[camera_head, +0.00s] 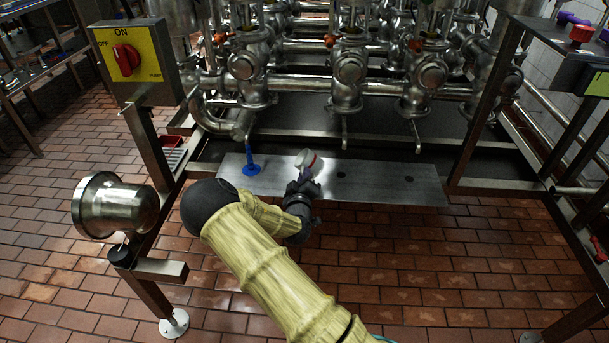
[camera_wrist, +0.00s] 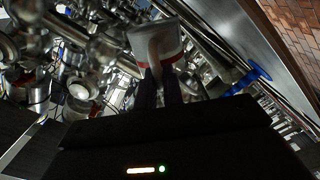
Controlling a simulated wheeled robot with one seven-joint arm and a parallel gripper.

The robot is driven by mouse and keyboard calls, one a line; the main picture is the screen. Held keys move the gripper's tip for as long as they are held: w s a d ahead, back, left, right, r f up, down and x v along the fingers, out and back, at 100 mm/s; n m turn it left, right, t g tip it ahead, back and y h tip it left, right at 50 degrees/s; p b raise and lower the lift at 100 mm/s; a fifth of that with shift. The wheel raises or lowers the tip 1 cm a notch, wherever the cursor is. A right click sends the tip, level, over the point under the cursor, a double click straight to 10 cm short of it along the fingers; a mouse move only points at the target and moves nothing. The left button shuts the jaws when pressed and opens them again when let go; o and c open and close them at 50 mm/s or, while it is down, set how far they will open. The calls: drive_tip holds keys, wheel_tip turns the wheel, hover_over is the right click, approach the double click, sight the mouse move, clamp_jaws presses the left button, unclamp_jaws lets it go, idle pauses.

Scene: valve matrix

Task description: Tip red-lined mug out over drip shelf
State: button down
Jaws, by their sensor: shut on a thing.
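The white mug with a red band (camera_head: 305,159) is above the drip shelf (camera_head: 400,188), a long flat metal plate with dark holes. The mug is tilted in the head view. My gripper (camera_head: 301,184) is just below it, shut on the mug. In the wrist view, the mug (camera_wrist: 146,40) fills the space beyond my fingers (camera_wrist: 161,84), which appear to grip its handle; its red band also shows there. The inside of the mug and any liquid cannot be made out.
A blue object (camera_head: 251,162) stands on the shelf left of my gripper. Steel valves and pipes (camera_head: 349,70) rise behind the shelf. A yellow switch box (camera_head: 127,55) and a steel bowl-shaped fixture (camera_head: 110,206) are at the left. The tiled floor in front is clear.

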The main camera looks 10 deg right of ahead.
drive_tip(key=n, duration=0.3)
drive_tip(key=a+f+n, duration=0.1)
drive_tip(key=shift+w+f+n, duration=0.1)
drive_tip(key=shift+w+n, duration=0.05)
drive_tip(key=shift+n, duration=0.25)
drive_tip(key=shift+w+a+f+n+b, duration=0.1)
drive_tip(key=shift+a+f+n+b, duration=0.15)
drive_tip(key=shift+n, duration=0.6)
drive_tip(key=shift+w+a+f+n+b, duration=0.15)
drive_tip(key=shift+f+n+b, duration=0.2)
drive_tip(key=shift+n, duration=0.5)
drive_tip(key=shift+s, duration=0.1)
drive_tip(key=shift+a+f, duration=0.1)
